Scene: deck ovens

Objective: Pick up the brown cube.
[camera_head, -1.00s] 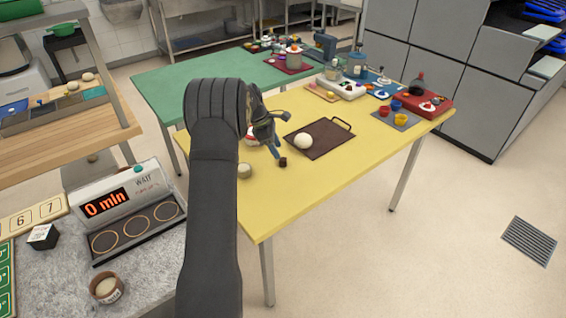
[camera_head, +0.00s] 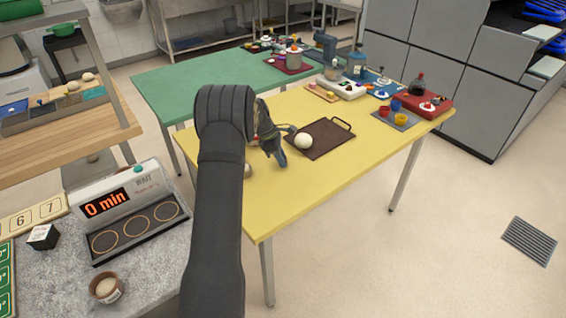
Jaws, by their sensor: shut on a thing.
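My gripper (camera_head: 281,161) is low over the yellow table (camera_head: 330,180), just left of a dark brown tray (camera_head: 328,138). Its jaws are shut, and they sit where the small brown cube stood a second ago. The cube is now hidden by the fingers, so I cannot see how it lies in them. It appears to be held between them at about table height.
A white ball (camera_head: 303,141) rests on the brown tray. A red box (camera_head: 425,106) and small cups stand at the table's far right. The table's front middle is clear.

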